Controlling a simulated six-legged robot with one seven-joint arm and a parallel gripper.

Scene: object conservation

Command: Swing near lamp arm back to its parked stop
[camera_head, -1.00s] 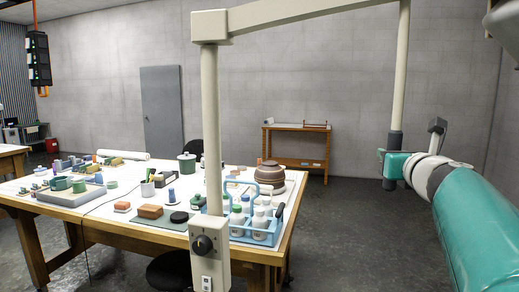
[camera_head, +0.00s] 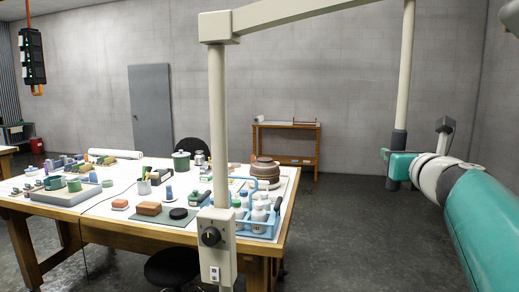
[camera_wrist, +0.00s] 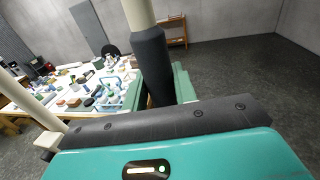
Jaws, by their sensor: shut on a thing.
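The near lamp arm (camera_head: 300,10) is a cream bar running from the top of an upright post (camera_head: 217,130) out to the right. A cream rod (camera_head: 405,70) hangs from the right side and ends in a dark grip sleeve (camera_head: 399,145). My gripper (camera_head: 398,168) is shut on the grip sleeve. In the wrist view the sleeve (camera_wrist: 152,65) stands upright at my gripper (camera_wrist: 165,100), with a teal finger beside it on the right. The lamp arm's right end is cut off by the top of the head view. The parked stop cannot be made out.
A work table (camera_head: 95,228) with pots, bricks and a blue bottle carrier (camera_head: 262,226) stands behind the post. A black stool (camera_head: 172,268) is at its front. A wooden side table (camera_head: 286,145) stands by the back wall. The floor between is clear.

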